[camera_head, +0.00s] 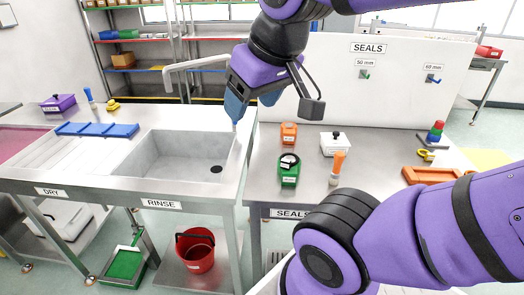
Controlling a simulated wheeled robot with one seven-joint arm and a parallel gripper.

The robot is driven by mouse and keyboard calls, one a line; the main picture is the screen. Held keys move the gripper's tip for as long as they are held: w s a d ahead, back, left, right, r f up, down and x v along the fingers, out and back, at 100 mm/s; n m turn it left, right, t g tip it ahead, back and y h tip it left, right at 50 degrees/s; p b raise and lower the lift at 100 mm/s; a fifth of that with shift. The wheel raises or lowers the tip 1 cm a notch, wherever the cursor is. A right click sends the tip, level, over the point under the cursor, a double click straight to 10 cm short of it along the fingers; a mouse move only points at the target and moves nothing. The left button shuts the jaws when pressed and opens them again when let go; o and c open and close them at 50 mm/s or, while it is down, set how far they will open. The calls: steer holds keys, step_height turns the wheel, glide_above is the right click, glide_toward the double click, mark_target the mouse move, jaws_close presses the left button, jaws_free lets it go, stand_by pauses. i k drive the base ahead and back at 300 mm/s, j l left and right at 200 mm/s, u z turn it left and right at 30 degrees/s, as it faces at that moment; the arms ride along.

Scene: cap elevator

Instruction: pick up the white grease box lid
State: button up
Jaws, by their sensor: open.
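The white grease box lid (343,138) is on a small white box that stands on the metal table right of the sink. A black knob rises from the lid's top. Where lid and box meet is too small to tell.
An orange box (289,134), a green box (288,171) with a black ring on top, and an orange-handled tool (337,166) stand near the lid. An orange tray (430,175) is to the right. A white panel (420,82) rises behind; the sink (180,156) is left.

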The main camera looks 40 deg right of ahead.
mark_target(335, 139)
steer(key=z, duration=1.65)
